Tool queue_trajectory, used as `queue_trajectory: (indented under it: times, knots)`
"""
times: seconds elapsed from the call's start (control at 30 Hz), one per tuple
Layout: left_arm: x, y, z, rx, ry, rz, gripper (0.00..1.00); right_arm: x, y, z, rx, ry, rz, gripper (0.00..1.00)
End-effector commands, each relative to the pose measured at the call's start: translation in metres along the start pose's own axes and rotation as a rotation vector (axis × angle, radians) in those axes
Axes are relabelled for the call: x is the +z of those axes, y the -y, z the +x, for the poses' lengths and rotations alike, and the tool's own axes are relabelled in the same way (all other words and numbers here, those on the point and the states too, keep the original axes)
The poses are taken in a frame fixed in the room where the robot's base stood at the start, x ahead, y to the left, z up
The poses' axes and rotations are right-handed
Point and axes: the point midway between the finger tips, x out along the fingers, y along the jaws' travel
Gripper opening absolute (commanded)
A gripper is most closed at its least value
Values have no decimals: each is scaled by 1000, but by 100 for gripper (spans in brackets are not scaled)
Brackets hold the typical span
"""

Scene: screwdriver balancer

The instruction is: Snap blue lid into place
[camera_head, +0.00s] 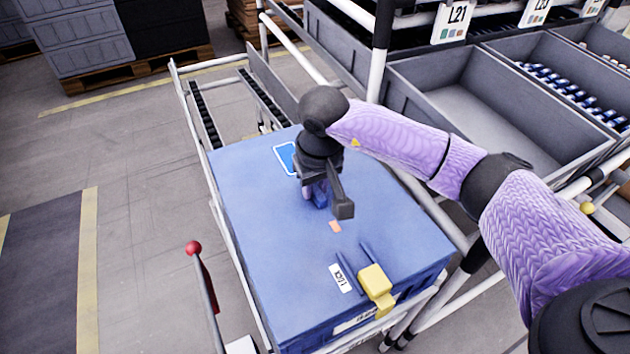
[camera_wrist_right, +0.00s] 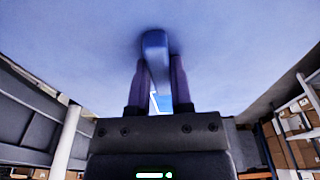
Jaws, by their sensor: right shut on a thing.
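The blue lid (camera_head: 245,215) lies over the top of a blue box on a white-railed stand in the head view. A yellow latch (camera_head: 376,285) sits at its near right edge, beside a label reading LOCK (camera_head: 340,278). My right gripper (camera_head: 318,192) points down at the middle of the lid and is shut on its blue handle (camera_head: 321,200). In the right wrist view the handle (camera_wrist_right: 155,45) is between the two fingers of the gripper (camera_wrist_right: 157,70). Whether the lid sits fully down cannot be told. My left gripper is not in view.
Grey bins (camera_head: 475,105) on a rack stand at the right, one holding several blue-and-white items. A red-knobbed lever (camera_head: 194,248) stands left of the stand. A roller rail (camera_head: 205,115) lies behind the box. The floor at the left is open.

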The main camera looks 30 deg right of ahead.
Motion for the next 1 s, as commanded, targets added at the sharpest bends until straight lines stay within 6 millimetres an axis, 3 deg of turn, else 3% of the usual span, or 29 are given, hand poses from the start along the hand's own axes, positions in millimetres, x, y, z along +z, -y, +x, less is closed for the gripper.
queue_trajectory:
  times: [0.4,1.0]
  knots:
    - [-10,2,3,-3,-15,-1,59,0,0,3,0,0,0,0]
    - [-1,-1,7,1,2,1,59,1,0,8,0,-1,0,0]
